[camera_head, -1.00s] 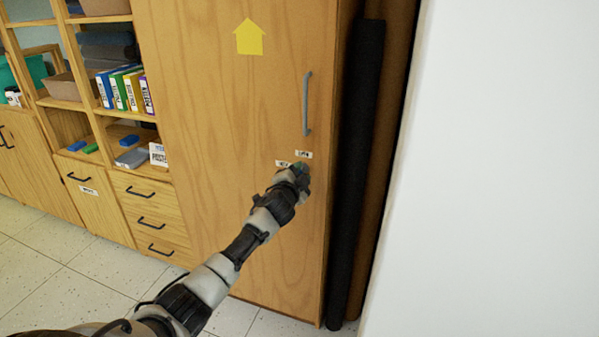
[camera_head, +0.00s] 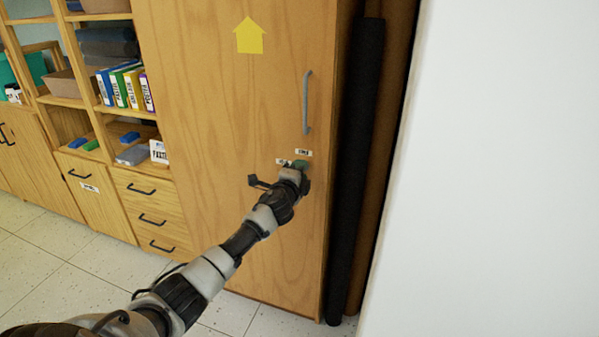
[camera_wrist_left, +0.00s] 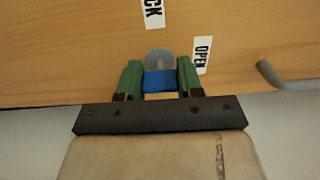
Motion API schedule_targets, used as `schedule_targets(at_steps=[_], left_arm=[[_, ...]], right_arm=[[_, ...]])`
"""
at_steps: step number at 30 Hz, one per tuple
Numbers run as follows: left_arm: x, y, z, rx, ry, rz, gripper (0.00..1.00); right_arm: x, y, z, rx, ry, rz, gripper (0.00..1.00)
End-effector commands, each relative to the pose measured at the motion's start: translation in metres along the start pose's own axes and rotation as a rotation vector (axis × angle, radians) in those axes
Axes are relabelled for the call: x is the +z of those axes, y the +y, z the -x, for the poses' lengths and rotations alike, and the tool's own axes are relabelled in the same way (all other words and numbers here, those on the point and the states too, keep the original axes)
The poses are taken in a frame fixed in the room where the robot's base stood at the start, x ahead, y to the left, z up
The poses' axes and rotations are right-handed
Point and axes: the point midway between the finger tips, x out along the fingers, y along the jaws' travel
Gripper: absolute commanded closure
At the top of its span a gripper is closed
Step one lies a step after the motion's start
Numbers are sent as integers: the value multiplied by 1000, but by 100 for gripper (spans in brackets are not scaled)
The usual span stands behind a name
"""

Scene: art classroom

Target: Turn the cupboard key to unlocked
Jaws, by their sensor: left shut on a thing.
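The tall wooden cupboard door (camera_head: 215,130) carries a lock below its grey handle (camera_head: 306,103). In the left wrist view the lock shows as a round grey disc (camera_wrist_left: 159,60), with the blue key (camera_wrist_left: 158,82) in front of it. My left gripper (camera_wrist_left: 159,78) is shut on the key, one green finger on each side. In the head view the left gripper (camera_head: 299,166) is at the lock and hides the key. The OPEN label (camera_wrist_left: 202,55) is right of the disc in the wrist view; a cut-off label ending in "CK" (camera_wrist_left: 153,12) is above it. My right gripper is not in view.
A dark roll (camera_head: 354,170) stands upright just right of the cupboard, before a white wall (camera_head: 500,170). Shelves with books (camera_head: 125,88) and drawers (camera_head: 150,204) stand to the left. The floor (camera_head: 70,270) shown is clear.

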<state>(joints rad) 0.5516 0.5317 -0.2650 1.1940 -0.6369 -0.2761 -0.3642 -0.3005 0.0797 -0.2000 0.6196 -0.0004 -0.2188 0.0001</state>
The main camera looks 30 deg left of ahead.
Motion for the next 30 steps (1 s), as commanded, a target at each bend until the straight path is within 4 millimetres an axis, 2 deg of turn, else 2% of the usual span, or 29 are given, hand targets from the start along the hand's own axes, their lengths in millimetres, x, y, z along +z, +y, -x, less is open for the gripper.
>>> schedule_targets(at_steps=[12, 13, 17, 26, 30], left_arm=[[0, 1, 0, 2, 0, -10, 88], [0, 1, 0, 2, 0, -10, 59], [0, 1, 0, 1, 1, -9, 39], [0, 0, 1, 0, 0, -8, 38], [0, 1, 12, 1, 1, -9, 38]], right_arm=[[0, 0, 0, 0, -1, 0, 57], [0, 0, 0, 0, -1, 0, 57], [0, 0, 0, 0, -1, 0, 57], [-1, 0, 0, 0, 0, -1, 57], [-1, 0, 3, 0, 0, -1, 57]])
